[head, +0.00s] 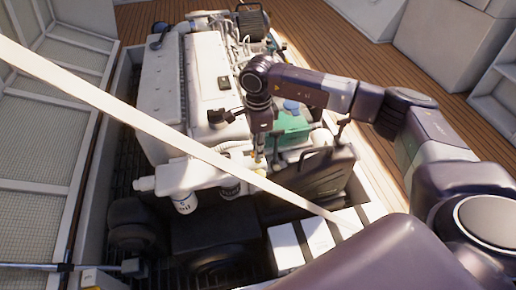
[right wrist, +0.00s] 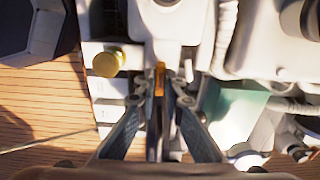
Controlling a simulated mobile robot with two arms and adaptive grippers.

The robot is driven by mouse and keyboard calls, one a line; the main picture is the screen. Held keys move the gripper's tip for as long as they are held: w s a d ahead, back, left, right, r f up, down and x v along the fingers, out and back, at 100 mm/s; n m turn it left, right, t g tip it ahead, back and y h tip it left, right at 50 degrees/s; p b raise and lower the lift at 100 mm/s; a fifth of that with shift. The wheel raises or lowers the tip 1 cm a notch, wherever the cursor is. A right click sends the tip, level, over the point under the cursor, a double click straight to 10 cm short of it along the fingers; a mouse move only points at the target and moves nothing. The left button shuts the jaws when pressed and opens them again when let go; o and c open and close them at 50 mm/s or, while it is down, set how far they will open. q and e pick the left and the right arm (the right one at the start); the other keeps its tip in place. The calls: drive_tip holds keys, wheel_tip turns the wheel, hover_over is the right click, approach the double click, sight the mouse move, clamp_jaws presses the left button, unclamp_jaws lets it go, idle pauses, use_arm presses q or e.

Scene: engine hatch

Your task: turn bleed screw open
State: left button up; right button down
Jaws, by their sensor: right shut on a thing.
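The bleed screw (right wrist: 160,72) shows in the right wrist view as a small brass-orange piece at the middle, in front of a white engine housing. My right gripper (right wrist: 161,98) has its two fingertips closed around this piece. In the head view my right gripper (head: 259,152) points down at the near right part of the white engine (head: 207,85), beside a green part (head: 293,128). The screw is too small and hidden to make out in the head view. I cannot tell its turned angle. My left gripper is not in view.
A gold round cap (right wrist: 107,62) sits left of the fingers in the right wrist view. A dark case (head: 318,178) stands close to my right gripper. A pale diagonal bar (head: 140,120) crosses the hatch opening. White boxes (head: 318,233) lie at the front.

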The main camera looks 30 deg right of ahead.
drive_tip(key=c, duration=2)
unclamp_jaws()
drive_tip(key=shift+f, duration=0.2)
drive_tip(key=shift+o, duration=0.2)
drive_tip(key=shift+r, duration=0.1)
wheel_tip(320, 180, up, 12)
